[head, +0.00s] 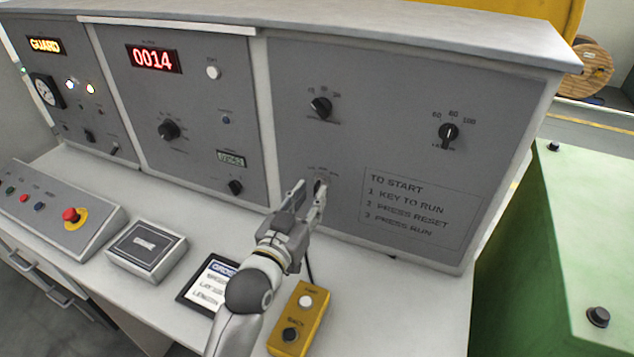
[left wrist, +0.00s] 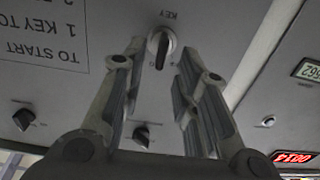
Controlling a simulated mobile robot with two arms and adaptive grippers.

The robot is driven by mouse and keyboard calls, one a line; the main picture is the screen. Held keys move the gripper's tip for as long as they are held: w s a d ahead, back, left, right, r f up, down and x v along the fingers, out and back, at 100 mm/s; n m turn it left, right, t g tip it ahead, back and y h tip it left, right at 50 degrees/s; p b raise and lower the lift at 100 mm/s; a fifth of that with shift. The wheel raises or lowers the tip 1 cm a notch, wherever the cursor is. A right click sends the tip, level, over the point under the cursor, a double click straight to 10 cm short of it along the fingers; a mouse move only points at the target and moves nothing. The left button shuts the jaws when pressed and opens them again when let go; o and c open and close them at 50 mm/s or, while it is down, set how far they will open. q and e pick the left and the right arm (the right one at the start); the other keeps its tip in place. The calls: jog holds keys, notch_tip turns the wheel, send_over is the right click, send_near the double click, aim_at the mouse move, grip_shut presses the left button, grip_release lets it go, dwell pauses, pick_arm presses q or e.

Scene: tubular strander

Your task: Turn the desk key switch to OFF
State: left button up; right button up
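The key switch (head: 318,186) is on the lower left of the large right-hand grey panel, mostly hidden by my left gripper (head: 311,187) in the head view. In the left wrist view, which shows the panel upside down, the key switch (left wrist: 161,44) is a dark key in a round silver collar beside a KEY label. The key's long side looks nearly upright there. My left gripper (left wrist: 163,58) is open, one finger on each side of the key, with gaps showing. The position labels are too small to read. My right gripper is not in view.
Black rotary knobs (head: 320,107) and (head: 448,135) sit above the switch. A START notice (head: 420,210) is to its right. On the desk are a yellow button box (head: 298,320), a dark-framed card (head: 208,283) and a red emergency button (head: 72,215).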

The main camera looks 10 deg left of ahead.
aim_at(314, 190)
pick_arm(q)
jog(key=w, duration=0.3)
jog(key=shift+w+d, duration=0.25)
jog(key=shift+d, duration=0.1)
jog(key=shift+w, duration=0.3)
jog(key=shift+p, duration=0.3)
grip_shut()
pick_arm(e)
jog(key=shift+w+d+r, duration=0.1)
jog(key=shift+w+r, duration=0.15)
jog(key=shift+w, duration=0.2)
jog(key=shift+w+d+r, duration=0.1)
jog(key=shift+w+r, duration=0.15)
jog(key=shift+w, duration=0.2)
